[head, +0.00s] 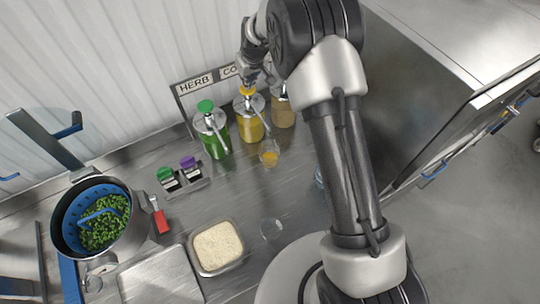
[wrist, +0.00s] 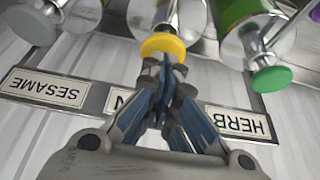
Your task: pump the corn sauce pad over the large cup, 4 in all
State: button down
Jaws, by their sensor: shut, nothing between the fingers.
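The corn sauce dispenser (head: 249,122) is a clear jar of yellow sauce with a metal pump and a round yellow pad (head: 246,91). The pad also shows in the wrist view (wrist: 163,44). My gripper (wrist: 166,64) is shut and empty, its fingertips at the pad, overlapping its edge in the wrist view; I cannot tell whether they touch it. In the head view my gripper (head: 252,82) is just above the pad. A clear cup (head: 268,152) with some yellow sauce in it stands in front of this jar, by its spout.
A green-padded herb dispenser (head: 214,135) stands left of the corn jar and a tan sauce jar (head: 283,112) right. A rice tray (head: 218,246), a small clear cup (head: 271,229) and a pot with a blue strainer of greens (head: 72,245) are nearer. The counter's middle is clear.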

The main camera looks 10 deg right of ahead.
jog(key=shift+f, duration=0.2)
jog(key=shift+f+b, duration=1.45)
jog(key=shift+f, duration=0.1)
jog(key=shift+s, duration=0.1)
jog(key=shift+r, duration=0.1)
jog(key=shift+r+p, duration=0.6)
jog(key=shift+r, duration=1.05)
jog(key=shift+f, duration=0.1)
